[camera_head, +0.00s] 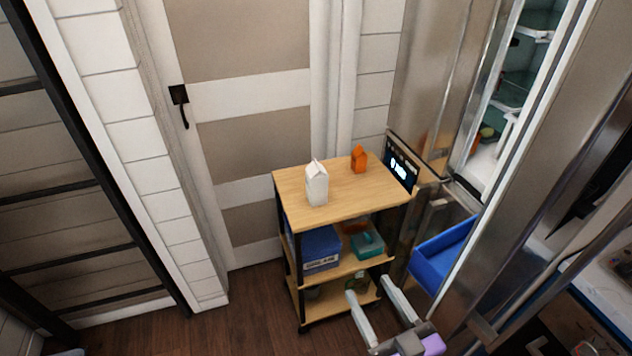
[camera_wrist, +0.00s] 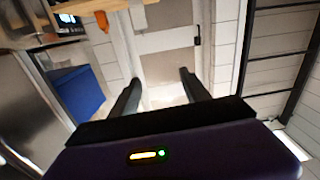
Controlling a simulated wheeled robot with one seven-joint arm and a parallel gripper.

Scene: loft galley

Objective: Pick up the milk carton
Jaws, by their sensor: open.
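A white milk carton (camera_head: 316,184) with a gabled top stands upright on the wooden top of a small cart (camera_head: 350,188), near its front left. A smaller orange carton (camera_head: 360,158) stands farther back on the same top. My gripper (camera_head: 368,285) is open and empty, low in front of the cart and below its top, apart from the white carton. In the wrist view my gripper (camera_wrist: 158,76) shows two spread fingers with nothing between them. An orange object (camera_wrist: 102,20) shows at the upper left there. I cannot clearly make out the white carton in that view.
The cart's lower shelves hold a blue box (camera_head: 318,249) and a teal container (camera_head: 367,244). A blue bin (camera_head: 440,257) is right of the cart, beside the open steel fridge (camera_head: 428,80). A closed door (camera_head: 250,120) stands behind. The floor (camera_head: 240,310) at left is clear.

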